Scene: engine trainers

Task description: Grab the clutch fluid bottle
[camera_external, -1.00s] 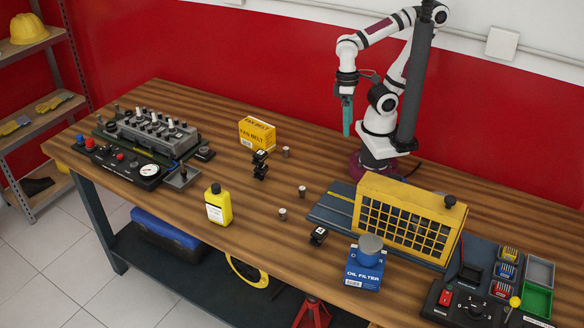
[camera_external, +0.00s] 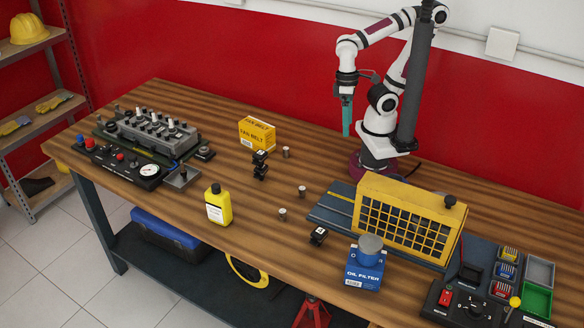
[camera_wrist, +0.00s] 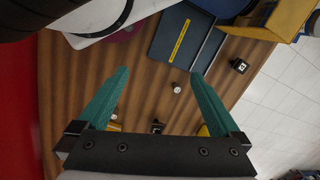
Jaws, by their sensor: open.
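The clutch fluid bottle appears to be the yellow bottle (camera_external: 218,205) with a black cap and white label, upright near the front edge of the table, left of centre. In the wrist view, a small yellow patch (camera_wrist: 203,131) behind the right finger may be part of it. My gripper (camera_external: 347,117) hangs above the back of the table, well behind and to the right of the bottle. In the wrist view my gripper (camera_wrist: 157,82) has its two green fingers spread apart with nothing between the tips.
A yellow fan belt box (camera_external: 257,133) and black stacked part (camera_external: 260,165) stand behind the bottle. Table around the bottle is clear.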

